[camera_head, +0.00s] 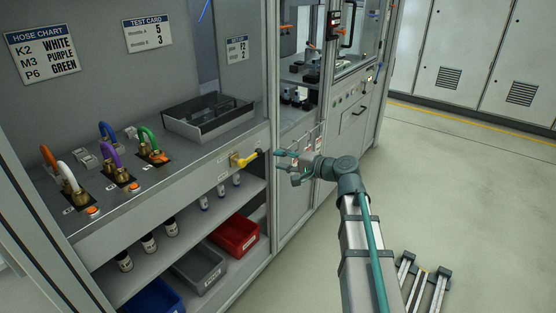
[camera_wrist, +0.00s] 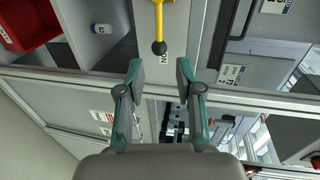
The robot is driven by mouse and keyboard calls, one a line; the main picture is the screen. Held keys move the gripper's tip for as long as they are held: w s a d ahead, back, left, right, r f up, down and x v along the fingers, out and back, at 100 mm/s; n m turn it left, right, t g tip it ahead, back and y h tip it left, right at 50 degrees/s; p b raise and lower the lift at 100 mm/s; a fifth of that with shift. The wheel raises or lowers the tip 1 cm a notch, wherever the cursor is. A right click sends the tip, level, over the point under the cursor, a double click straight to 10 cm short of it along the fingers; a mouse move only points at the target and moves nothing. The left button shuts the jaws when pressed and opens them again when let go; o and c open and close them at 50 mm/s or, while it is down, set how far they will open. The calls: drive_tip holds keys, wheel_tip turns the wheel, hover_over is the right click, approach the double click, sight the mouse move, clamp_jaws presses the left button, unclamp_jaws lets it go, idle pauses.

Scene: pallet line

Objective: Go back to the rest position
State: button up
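My gripper (camera_head: 286,162) is at the end of my outstretched arm, in front of the workstation's front panel. In the wrist view my gripper (camera_wrist: 158,72) has its two teal fingers apart with nothing between them. A yellow lever handle (camera_head: 245,158) with a dark knob end sticks out from the front panel just left of the fingertips. It also shows in the wrist view as a yellow lever (camera_wrist: 158,18), its dark knob a little beyond the fingertips and apart from them.
The bench (camera_head: 190,160) carries coloured hoses and a grey open tray (camera_head: 208,121). A red bin (camera_head: 235,234), a grey bin (camera_head: 199,267) and a blue bin (camera_head: 153,299) sit on the lower shelf. Open floor (camera_head: 465,190) lies to the right, with white cabinets (camera_head: 470,50) behind.

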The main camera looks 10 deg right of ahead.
drive_tip(key=s+d+f+n+g+h, duration=0.1)
drive_tip(key=s+f+n+g+h, duration=0.2)
drive_tip(key=s+f, duration=0.9)
drive_tip(key=s+d+f+n+g+h, duration=0.15)
drive_tip(key=s+f+g, duration=0.35)
drive_tip(key=f, duration=1.2)
drive_tip(key=s+d+f+n+g+h, duration=0.15)
drive_tip(key=s+f+g+h, duration=0.25)
drive_tip(key=s+f, duration=0.8)
drive_tip(key=s+d+f+n+g+h, duration=0.1)
drive_tip(key=s+f+g, duration=0.1)
drive_tip(key=s+f, duration=0.5)
drive_tip(key=s+d+f+g+h, duration=0.1)
drive_tip(key=s+f+g, duration=0.25)
drive_tip(key=s, duration=0.75)
drive_tip(key=s+d+f+n+g+h, duration=0.1)
drive_tip(key=s+f+g, duration=0.1)
drive_tip(key=s+f, duration=0.55)
wheel_tip(320, 180, up, 17)
drive_tip(key=t+p, duration=0.2)
drive_tip(key=p, duration=1.5)
drive_tip(key=shift+w+a+f, duration=0.2)
drive_tip(key=shift+w+a, duration=0.1)
drive_tip(key=shift+w, duration=0.1)
